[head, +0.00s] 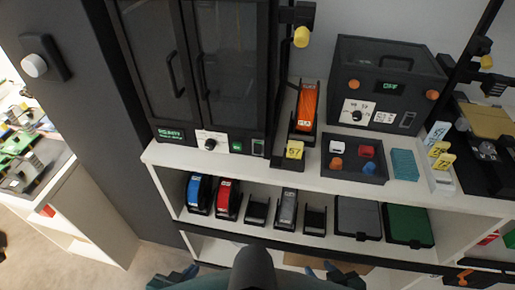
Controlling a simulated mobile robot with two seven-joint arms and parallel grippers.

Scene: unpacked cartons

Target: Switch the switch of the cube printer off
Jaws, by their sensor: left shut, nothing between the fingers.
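A large dark cabinet with two glass doors (188,62), likely the cube printer, stands on the shelf's top board at the left. Its front strip has a green display (170,134), a dial (211,144), a green label and a small rocker switch (258,147) at the right end. The switch's position is too small to tell. My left gripper (172,277) is low at the bottom edge, shut, empty and far from the switch. My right gripper (331,273) is also at the bottom edge, partly cut off; its jaws are unclear.
A smaller dark box (385,88) with a lit display, dial and switch stands at the right. Spools and bins fill the lower shelf (320,192). A dark wall panel (85,120) stands left.

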